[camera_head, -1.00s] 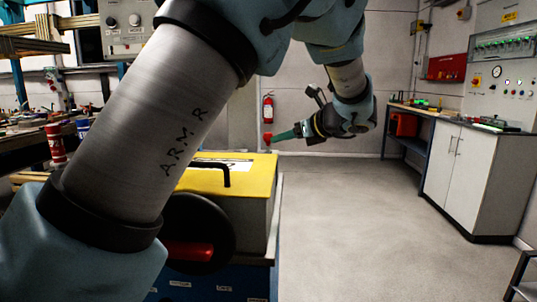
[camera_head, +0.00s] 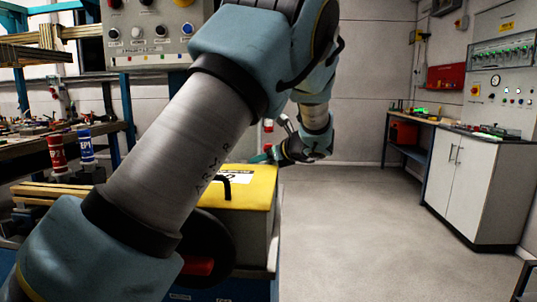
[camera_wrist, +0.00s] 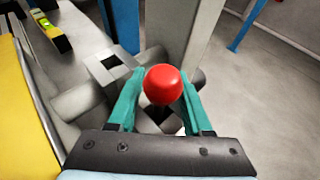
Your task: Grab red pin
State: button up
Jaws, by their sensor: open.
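The red pin shows in the wrist view as a round, glossy red head (camera_wrist: 163,84). It lies between the two green fingers of my gripper (camera_wrist: 163,98), near their tips. The fingers are apart, with the head between them; I cannot tell whether either finger touches it. The pin's lower part is hidden under its head. In the head view my gripper (camera_head: 262,157) is small and partly hidden, just above the far end of the yellow-topped box.
The yellow-topped box (camera_head: 255,190) with a black handle stands below my arm. A red container (camera_head: 58,148) and a blue one (camera_head: 86,145) are at the left. A white cabinet (camera_head: 470,185) stands at the right. Open floor (camera_head: 350,225) lies between.

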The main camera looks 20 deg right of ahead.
jog(key=shift+w, duration=0.1)
grip_shut()
dwell(0.3)
